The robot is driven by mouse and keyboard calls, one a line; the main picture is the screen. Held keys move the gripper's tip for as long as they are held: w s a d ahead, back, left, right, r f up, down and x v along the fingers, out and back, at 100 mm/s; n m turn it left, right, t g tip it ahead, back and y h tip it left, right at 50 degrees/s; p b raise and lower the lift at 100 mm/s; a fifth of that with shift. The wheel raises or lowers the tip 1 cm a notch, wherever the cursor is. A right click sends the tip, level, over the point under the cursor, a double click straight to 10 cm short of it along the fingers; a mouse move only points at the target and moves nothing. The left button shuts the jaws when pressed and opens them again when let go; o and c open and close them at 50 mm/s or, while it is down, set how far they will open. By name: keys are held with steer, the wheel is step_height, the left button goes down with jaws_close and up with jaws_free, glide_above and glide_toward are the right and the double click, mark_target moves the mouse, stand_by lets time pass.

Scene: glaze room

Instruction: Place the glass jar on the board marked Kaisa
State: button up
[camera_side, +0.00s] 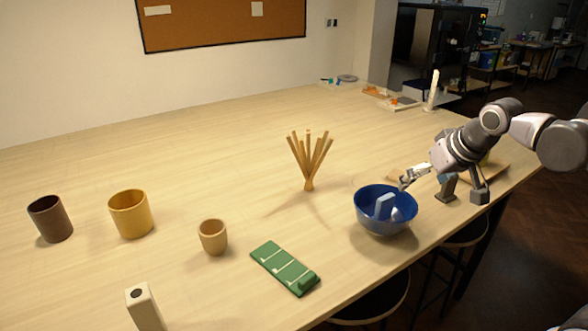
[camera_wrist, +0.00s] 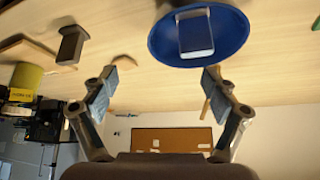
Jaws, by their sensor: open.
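My gripper (camera_side: 443,188) is open and empty, above the table's right part beside the blue bowl; both fingers (camera_wrist: 160,88) show spread apart in the wrist view. I cannot make out a glass jar for certain. A wooden board (camera_side: 494,173) lies partly behind my gripper, and it also shows in the wrist view (camera_wrist: 38,50). A yellow container (camera_wrist: 27,78) stands at that board. A yellow label (camera_wrist: 21,95) shows by it, too small to read surely. Another piece of wood (camera_wrist: 66,68) lies close by.
A dark grey block (camera_wrist: 72,45) stands near the boards. A stick bundle (camera_side: 308,165), several cups and a green board (camera_side: 270,257) stand left. The table's back middle is clear.

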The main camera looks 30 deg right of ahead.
steer(key=s+a+f+n+y, duration=0.2)
steer(key=s+a+f+n, duration=0.1)
steer(key=s+a+f, duration=0.3)
steer(key=shift+a+n+t, duration=0.3)
steer(key=shift+a+t, duration=0.1)
steer(key=shift+a, duration=0.35)
